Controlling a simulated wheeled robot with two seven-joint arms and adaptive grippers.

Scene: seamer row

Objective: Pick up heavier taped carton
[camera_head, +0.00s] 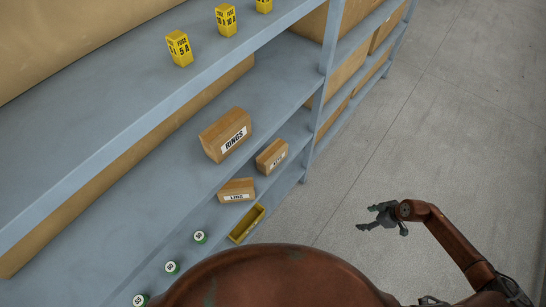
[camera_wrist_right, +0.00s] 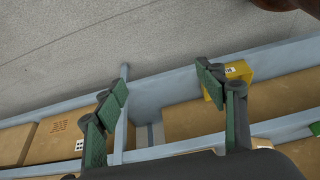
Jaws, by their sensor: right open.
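Three small brown cartons sit on the grey shelving in the head view. The largest carton (camera_head: 226,135) is labelled RINGS. A smaller carton (camera_head: 271,156) sits to its lower right, its label too small to read. Another small carton (camera_head: 237,190) sits below, with a label I cannot read surely. I cannot tell tape or weight from here. My right gripper (camera_head: 371,217) is open and empty over the floor, well to the right of the cartons. The right wrist view shows its spread green-padded fingers (camera_wrist_right: 162,84) with nothing between them. My left gripper is not in view.
Yellow fuse boxes (camera_head: 179,48) stand on the upper shelf. A yellow tray (camera_head: 247,224) and several round green-and-white items (camera_head: 200,237) are at the lower shelf edge. A shelf post (camera_head: 328,68) rises beyond the cartons. Concrete floor (camera_head: 440,130) at right is clear.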

